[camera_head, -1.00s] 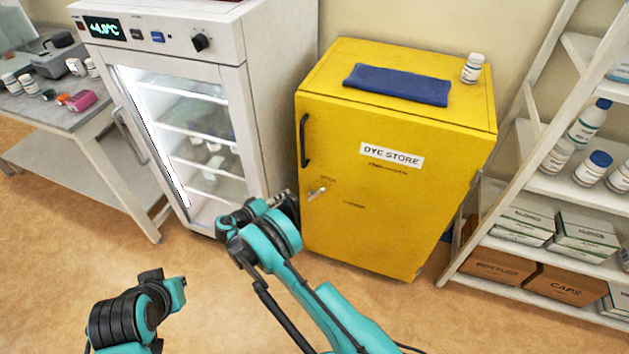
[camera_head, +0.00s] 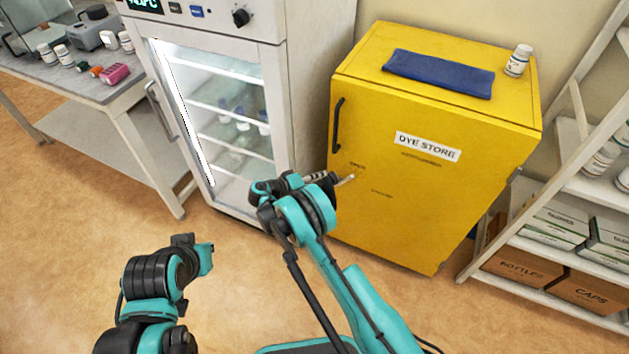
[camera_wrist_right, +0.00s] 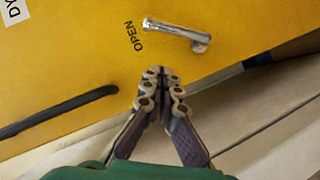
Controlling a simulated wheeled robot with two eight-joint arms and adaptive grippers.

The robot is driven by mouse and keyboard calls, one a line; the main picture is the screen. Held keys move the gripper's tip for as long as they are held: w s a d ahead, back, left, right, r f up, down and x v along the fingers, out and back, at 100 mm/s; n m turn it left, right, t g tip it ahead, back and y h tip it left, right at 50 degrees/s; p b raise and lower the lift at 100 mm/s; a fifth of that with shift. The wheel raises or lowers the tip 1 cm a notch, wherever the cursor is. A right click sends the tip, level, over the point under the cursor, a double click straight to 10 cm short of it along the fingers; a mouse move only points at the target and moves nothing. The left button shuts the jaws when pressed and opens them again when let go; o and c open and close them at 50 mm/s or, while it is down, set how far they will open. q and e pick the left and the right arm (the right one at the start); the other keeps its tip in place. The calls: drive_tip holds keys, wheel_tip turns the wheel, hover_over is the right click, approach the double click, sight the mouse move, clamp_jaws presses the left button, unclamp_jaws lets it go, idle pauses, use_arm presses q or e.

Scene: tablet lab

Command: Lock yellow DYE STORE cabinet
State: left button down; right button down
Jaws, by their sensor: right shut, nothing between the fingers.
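The yellow DYE STORE cabinet (camera_head: 430,190) stands in the middle right of the head view, its door flat against the body. It has a black pull handle (camera_head: 337,125) at the door's left edge. Below that is a small silver lever (camera_head: 347,180), beside the word OPEN in the right wrist view (camera_wrist_right: 178,29). My right gripper (camera_head: 328,178) is shut and empty in front of the door near the lever. In the right wrist view its fingertips (camera_wrist_right: 160,73) appear just short of the lever, apart from it. Of my left arm only links show at lower left; its fingers cannot be made out.
A white glass-door fridge (camera_head: 225,110) stands left of the cabinet. White shelves (camera_head: 600,190) with boxes stand right. A grey bench (camera_head: 90,92) is far left. Floor in front is open.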

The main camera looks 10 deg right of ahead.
drive_tip(key=d+f+b, duration=0.2)
drive_tip(key=d+f, duration=0.1)
drive_tip(key=d, duration=0.4)
drive_tip(key=shift+w+f+b, duration=0.3)
drive_tip(key=shift+w+b, duration=0.05)
drive_tip(key=shift+w, duration=0.05)
drive_tip(key=shift+d, duration=0.1)
drive_tip(key=shift+s+d+m+y, duration=0.2)
drive_tip(key=shift+m+y, duration=0.3)
drive_tip(key=shift+d, duration=0.1)
